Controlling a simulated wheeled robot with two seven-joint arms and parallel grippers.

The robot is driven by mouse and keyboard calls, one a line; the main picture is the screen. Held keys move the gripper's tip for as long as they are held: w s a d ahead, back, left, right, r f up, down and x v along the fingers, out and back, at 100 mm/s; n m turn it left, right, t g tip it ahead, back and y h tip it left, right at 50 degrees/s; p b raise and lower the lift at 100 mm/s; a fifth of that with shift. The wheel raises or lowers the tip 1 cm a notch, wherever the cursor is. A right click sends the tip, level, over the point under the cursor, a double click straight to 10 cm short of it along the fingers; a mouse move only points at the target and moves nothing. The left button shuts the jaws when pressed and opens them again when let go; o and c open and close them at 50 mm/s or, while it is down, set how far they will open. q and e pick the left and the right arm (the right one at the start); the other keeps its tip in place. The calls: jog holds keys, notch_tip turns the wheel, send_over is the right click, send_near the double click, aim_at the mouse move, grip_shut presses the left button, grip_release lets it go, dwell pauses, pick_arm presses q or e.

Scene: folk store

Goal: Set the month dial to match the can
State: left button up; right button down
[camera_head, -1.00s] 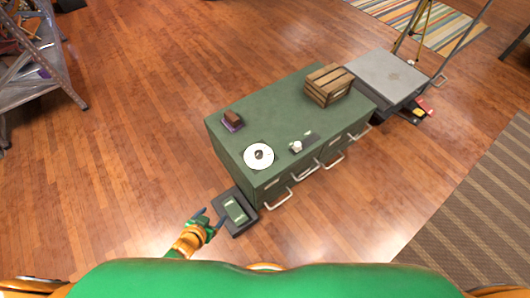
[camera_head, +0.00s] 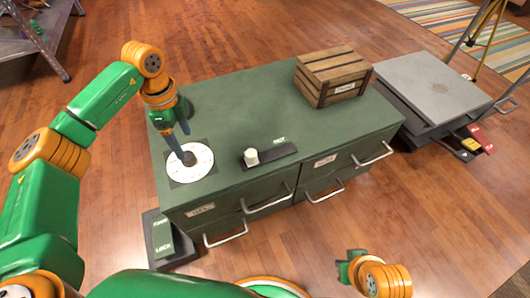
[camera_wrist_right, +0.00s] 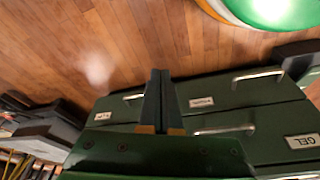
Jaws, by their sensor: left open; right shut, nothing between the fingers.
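A white round dial (camera_head: 202,164) with a dark centre knob (camera_head: 190,158) lies on the left front of the green cabinet top. My left gripper (camera_head: 181,146) points down at the dial from behind, open, with its fingers at the knob. I cannot tell whether they touch it. The dial's marks are too small to read. No can is clear in these views. My right gripper (camera_head: 343,266) is shut and empty, low in front of the cabinet; its closed fingers show in the right wrist view (camera_wrist_right: 158,82).
The green cabinet (camera_head: 240,100) has drawers with protruding handles. A small white piece (camera_head: 251,157) stands on a dark strip (camera_head: 277,156). A wooden crate (camera_head: 332,78) sits at the back right. A dark box with a green plate (camera_head: 162,238) stands on the floor at left.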

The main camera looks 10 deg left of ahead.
aim_at(186, 154)
pick_arm(q)
jog(key=shift+a+r, duration=0.1)
jog(key=shift+a, duration=0.3)
notch_tip(186, 154, down, 3)
jog(key=shift+s+r+b, duration=0.1)
jog(key=shift+s+b, duration=0.05)
jog(key=shift+b, duration=0.35)
notch_tip(186, 154, down, 2)
jog(key=shift+f+b, duration=0.1)
jog(key=shift+b, duration=0.3)
jog(key=shift+f+b, duration=0.35)
jog(key=shift+f, duration=0.65)
grip_shut()
pick_arm(e)
jog(key=w+a+r+t+y, duration=0.1)
jog(key=w+a+r+t, duration=0.3)
jog(key=w+r+t, duration=0.5)
jog(key=w+r, duration=0.2)
jog(key=w, duration=0.1)
jog(key=shift+w+r+n+y, duration=0.15)
jog(key=shift+w+n+y, duration=0.15)
jog(key=shift+y, duration=0.1)
